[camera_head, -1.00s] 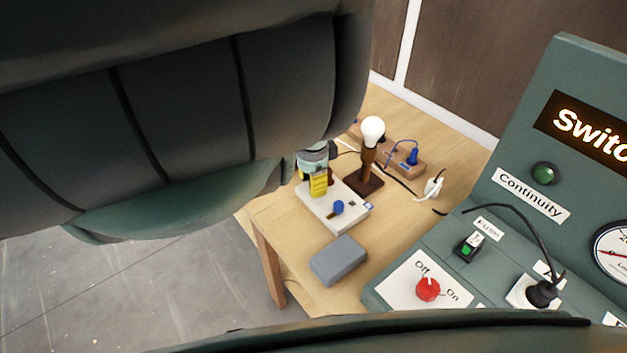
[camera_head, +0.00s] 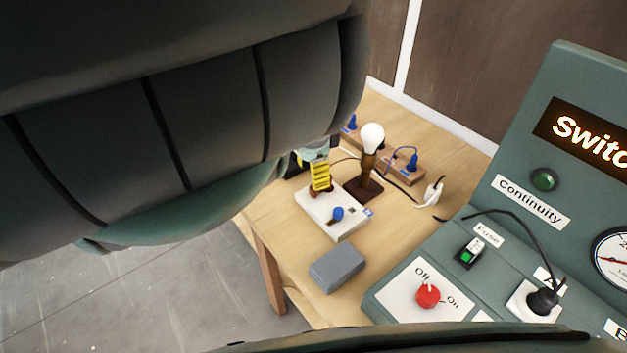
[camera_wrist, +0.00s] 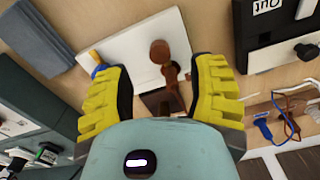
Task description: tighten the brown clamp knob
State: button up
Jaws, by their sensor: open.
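The brown clamp knob (camera_wrist: 160,51) stands above the white base block (camera_wrist: 128,48) in the wrist view, with more brown clamp parts (camera_wrist: 172,76) beside it. My gripper (camera_wrist: 161,68) is open, with one yellow-padded finger on each side of the clamp and visible gaps to both. The knob lies near the line between the fingertips, a little beyond it; I cannot tell the height gap. In the head view my gripper (camera_head: 320,176) is over the back left of the white base block (camera_head: 319,213), and its yellow finger hides most of the brown clamp. A blue knob (camera_head: 337,214) sits at the block's front.
A lamp with a white bulb (camera_head: 372,137) stands just behind the block. A wooden strip with blue plugs (camera_head: 405,166) and cables lies behind it. A grey box (camera_head: 337,263) is in front. The green console (camera_head: 440,262) is at right. Bare table lies between.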

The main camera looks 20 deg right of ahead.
jog(key=shift+r, duration=1.15)
